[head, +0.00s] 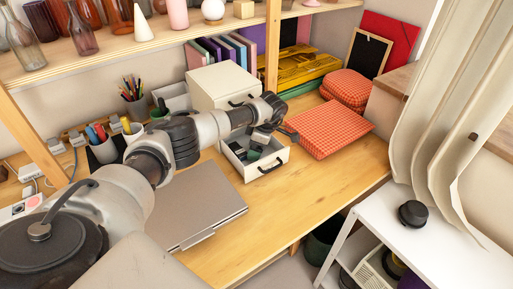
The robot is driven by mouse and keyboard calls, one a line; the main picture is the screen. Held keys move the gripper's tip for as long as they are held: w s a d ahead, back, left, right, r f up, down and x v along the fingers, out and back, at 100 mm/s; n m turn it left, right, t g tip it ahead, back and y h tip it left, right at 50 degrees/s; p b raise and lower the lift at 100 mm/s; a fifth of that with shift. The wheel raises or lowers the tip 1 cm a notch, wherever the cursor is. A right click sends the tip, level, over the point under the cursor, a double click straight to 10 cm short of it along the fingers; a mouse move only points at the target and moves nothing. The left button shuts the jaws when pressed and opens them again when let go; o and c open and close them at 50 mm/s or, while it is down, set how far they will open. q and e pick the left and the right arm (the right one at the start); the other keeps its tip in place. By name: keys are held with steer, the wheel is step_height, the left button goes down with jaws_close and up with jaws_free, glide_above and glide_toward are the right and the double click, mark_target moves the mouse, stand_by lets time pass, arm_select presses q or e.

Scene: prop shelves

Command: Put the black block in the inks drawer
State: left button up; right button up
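A small white drawer cabinet (218,84) stands on the wooden desk. Its lower drawer (278,157) is pulled out towards the front, with a black handle; I take it for the inks drawer, but no label is readable. Several small dark and green blocks (240,150) lie inside it. Which of them, if any, is the black block I cannot tell. My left gripper (272,139) is just above the open drawer, pointing down. Its fingers are small and partly hidden, so its opening and any held thing are unclear. My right gripper is not in view.
A closed grey laptop (200,207) lies left of the drawer. A red checked cloth-like item (330,128) lies to its right. Pen cups (103,148) stand at the left. A white side table (440,250) holds a round black object (413,213). The desk front is clear.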

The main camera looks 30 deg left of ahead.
mark_target(266, 155)
arm_select(q)
steer(key=shift+f, duration=0.2)
steer(key=o, duration=0.7)
steer(key=shift+c, duration=0.2)
steer(key=shift+r, duration=0.1)
steer(key=shift+r, duration=0.25)
steer(key=v, duration=1.2)
steer(key=shift+b, duration=0.45)
steer(key=shift+f, duration=0.1)
